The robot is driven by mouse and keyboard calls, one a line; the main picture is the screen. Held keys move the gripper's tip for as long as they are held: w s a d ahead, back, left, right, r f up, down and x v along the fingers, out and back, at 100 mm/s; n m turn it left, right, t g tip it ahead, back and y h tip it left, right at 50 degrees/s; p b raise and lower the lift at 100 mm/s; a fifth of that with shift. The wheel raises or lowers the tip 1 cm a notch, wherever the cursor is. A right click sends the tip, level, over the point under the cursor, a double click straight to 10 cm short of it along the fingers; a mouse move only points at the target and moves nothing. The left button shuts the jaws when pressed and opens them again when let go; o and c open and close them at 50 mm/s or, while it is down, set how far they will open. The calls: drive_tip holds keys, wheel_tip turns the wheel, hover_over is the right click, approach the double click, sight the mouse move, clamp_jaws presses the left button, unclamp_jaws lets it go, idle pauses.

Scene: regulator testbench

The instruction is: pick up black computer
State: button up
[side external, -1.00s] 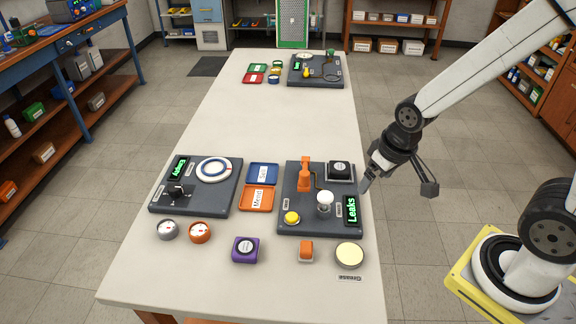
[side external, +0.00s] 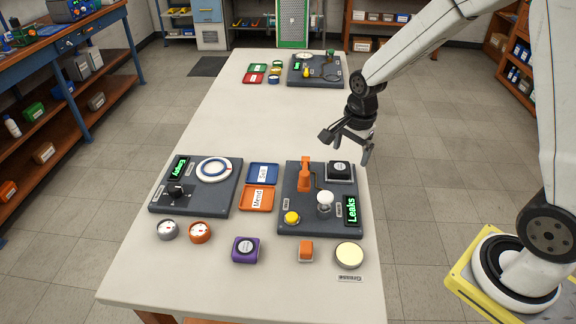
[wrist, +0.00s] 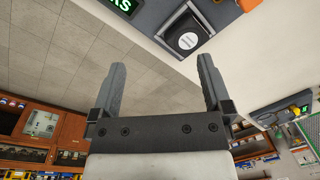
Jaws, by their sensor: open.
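The black computer (side external: 340,170) is a small dark block with a round pale label on top. It sits in a grey holder at the back right corner of the Leaks board (side external: 290,222). In the wrist view the black computer (wrist: 188,35) shows at the top, beyond the fingertips and right of centre. My gripper (side external: 350,146) is above the table's right edge, behind and slightly right of the computer and apart from it. In the wrist view my gripper (wrist: 161,68) has its two fingers spread with nothing between them.
On the Leaks board, an orange press (side external: 305,175) and a white bulb-like part (side external: 325,200) stand near the computer. Blue (side external: 262,174) and orange (side external: 257,198) trays lie to the left.

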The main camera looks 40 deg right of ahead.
sight(340, 166)
drive_tip(key=w+d+m, duration=0.1)
drive_tip(key=m, duration=0.1)
drive_tip(key=w+d+f+m, duration=0.1)
drive_tip(key=m, duration=0.2)
drive_tip(key=w+m, duration=0.2)
drive_tip(key=shift+d+f+m+g, duration=0.3)
drive_tip(key=shift+d+f+g, duration=0.1)
drive_tip(key=shift+w+d+f+m, duration=0.15)
drive_tip(key=shift+w+d+m, duration=0.15)
drive_tip(key=shift+m, duration=0.35)
drive_tip(key=shift+w+d+f+m, duration=0.15)
drive_tip(key=shift+w+m, duration=0.2)
drive_tip(key=shift+m, duration=0.3)
drive_tip(key=shift+f, duration=1.35)
drive_tip(key=shift+f, duration=2.55)
drive_tip(key=c, duration=1.3)
drive_tip(key=shift+o, duration=0.2)
